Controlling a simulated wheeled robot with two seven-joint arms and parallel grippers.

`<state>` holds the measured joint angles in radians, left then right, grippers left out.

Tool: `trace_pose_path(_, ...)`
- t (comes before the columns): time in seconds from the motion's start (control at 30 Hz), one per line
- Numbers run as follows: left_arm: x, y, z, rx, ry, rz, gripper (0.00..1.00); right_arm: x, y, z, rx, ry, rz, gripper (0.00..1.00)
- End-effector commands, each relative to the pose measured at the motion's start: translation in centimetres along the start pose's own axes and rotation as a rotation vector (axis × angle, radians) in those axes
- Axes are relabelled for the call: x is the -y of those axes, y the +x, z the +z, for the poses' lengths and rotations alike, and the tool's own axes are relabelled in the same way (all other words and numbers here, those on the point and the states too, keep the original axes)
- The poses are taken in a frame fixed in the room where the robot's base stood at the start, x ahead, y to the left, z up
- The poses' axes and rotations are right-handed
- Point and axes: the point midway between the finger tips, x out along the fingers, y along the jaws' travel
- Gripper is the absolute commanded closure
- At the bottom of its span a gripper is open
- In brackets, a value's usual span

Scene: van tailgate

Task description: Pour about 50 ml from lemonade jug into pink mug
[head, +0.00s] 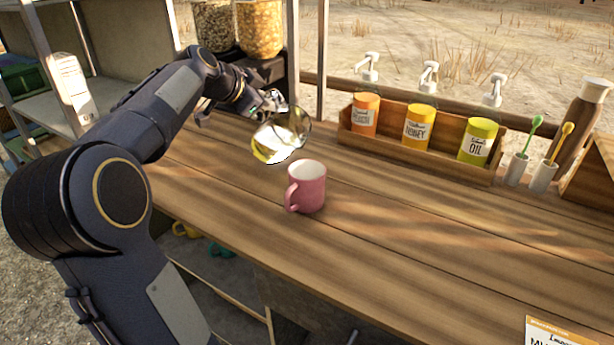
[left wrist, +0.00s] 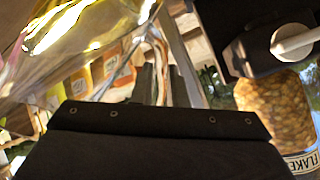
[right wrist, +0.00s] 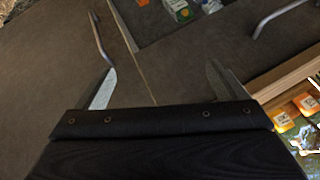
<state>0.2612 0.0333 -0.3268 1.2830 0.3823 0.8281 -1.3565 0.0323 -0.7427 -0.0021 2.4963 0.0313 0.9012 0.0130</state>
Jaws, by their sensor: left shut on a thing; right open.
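The lemonade jug (head: 282,134) is clear, with pale yellow liquid in its lower part. It is tilted in the air above the counter, up and left of the mug. My left gripper (head: 268,108) is shut on the jug; the jug also fills the upper left of the left wrist view (left wrist: 90,40). The pink mug (head: 307,187) stands upright on the wooden counter, its handle toward the left front. The jug and mug look apart; the inside of the mug is mostly hidden. My right gripper (right wrist: 158,90) is open and empty, facing dark panels with metal handles.
Behind the mug, a wooden rack (head: 420,148) holds orange, yellow and lime pump tins. Two small cups with spoons (head: 528,170) and a brown bottle (head: 585,115) stand at the right. Food jars (head: 259,28) are at the back left. The counter (head: 420,240) right of the mug is clear.

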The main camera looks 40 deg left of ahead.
Motion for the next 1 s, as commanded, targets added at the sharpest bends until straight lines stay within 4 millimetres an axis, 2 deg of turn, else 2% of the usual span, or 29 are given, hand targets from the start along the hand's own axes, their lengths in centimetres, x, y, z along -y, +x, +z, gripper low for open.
trace_pose_path(0.23,-0.3,-0.4,-0.4,-0.024,0.076,-0.075,1.00,-0.7,1.4,0.7,0.000,0.000,0.000,0.08)
trace_pose_path(0.4,-0.3,-1.1,-1.3,-0.032,0.118,-0.109,1.00,-0.6,1.2,0.6,0.000,0.000,0.000,0.08)
trace_pose_path(1.0,-0.3,-2.0,-2.2,-0.043,0.187,-0.172,1.00,-0.7,1.4,0.7,0.000,0.000,0.000,0.08)
